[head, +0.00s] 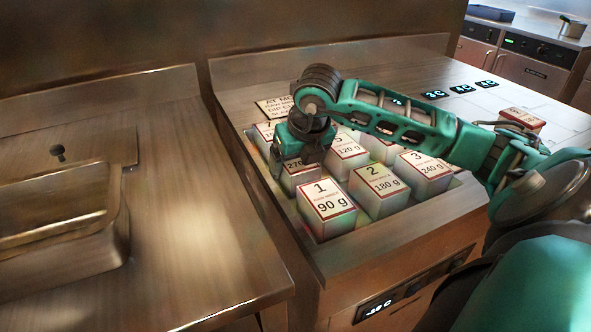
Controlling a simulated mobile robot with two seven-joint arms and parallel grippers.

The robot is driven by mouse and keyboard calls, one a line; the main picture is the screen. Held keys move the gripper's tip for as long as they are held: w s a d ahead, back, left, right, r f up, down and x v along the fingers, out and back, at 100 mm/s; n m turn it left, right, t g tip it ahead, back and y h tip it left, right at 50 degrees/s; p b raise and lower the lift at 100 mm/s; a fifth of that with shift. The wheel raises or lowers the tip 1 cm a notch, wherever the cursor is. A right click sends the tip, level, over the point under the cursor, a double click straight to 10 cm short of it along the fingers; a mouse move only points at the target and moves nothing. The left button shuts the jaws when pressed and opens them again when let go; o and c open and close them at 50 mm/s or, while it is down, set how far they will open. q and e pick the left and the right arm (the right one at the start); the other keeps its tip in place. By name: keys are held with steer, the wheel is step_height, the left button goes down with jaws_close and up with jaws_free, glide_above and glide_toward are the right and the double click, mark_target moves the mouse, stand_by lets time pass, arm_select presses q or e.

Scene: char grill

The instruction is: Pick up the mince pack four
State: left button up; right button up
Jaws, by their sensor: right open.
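Several white mince packs with red-edged labels stand in rows in a recessed well of the steel counter. Packs 1 (327,205), 2 (378,188) and 3 (424,175) form the front row. Behind pack 1 is a pack marked 270 g (296,178). Its number is hidden by my right gripper, but its place in the rows fits mince pack four. My right gripper (298,160) points down over this pack and is open. I cannot tell whether its fingers touch the pack. My left gripper is not in view.
Pack 5 (345,151) and a pack marked 7 (265,131) are close beside the gripper. A lone pack (522,118) sits at the far right of the counter. A steel basin (60,215) is at left.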

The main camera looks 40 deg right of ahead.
steer(key=shift+w+f, duration=0.2)
steer(key=shift+f, duration=0.25)
steer(key=c, duration=0.9)
steer(key=shift+d+r, duration=0.1)
steer(key=shift+c, duration=0.3)
steer(key=shift+r, duration=0.1)
